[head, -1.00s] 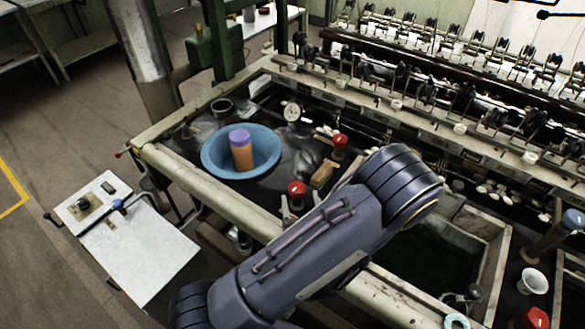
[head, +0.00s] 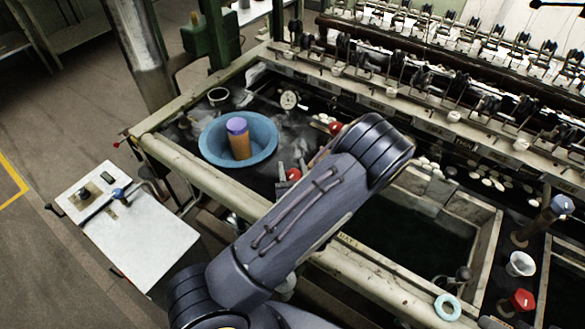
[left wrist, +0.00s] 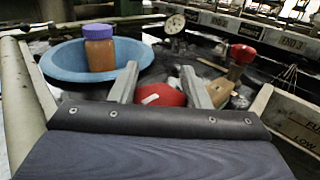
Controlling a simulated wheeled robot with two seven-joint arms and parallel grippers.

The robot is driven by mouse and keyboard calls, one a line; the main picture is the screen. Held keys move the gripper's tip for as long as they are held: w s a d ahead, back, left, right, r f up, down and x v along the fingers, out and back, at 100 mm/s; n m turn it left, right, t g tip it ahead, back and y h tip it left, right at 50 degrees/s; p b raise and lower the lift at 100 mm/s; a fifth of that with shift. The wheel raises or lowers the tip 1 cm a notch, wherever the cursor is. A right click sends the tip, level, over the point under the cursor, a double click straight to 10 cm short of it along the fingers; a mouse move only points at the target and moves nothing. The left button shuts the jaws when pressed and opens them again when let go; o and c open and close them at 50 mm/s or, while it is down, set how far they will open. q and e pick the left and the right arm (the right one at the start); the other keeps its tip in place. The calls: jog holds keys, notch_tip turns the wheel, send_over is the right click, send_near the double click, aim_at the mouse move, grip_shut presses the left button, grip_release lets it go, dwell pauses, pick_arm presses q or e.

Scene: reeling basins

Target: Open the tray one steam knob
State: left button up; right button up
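A red knob (head: 293,174) sits at the near edge of the dark basin top, right of the blue bowl. It also shows in the left wrist view (left wrist: 160,95), low between my two finger tips. My left gripper (left wrist: 160,78) is open, with a grey finger on either side of this knob; I cannot tell if they touch it. In the head view my forearm hides most of the gripper. A second red knob (head: 335,127) stands farther back, on a brass-coloured valve in the left wrist view (left wrist: 243,55). My right gripper is out of view.
A blue bowl (head: 213,150) holding an orange jar with a purple lid (head: 238,138) stands left of the gripper. A round gauge (head: 289,99) is behind. A white side table (head: 145,245) is at left. A water-filled basin (head: 415,245) lies right of my arm.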

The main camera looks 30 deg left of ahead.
pick_arm(q)
jog(key=c, duration=0.5)
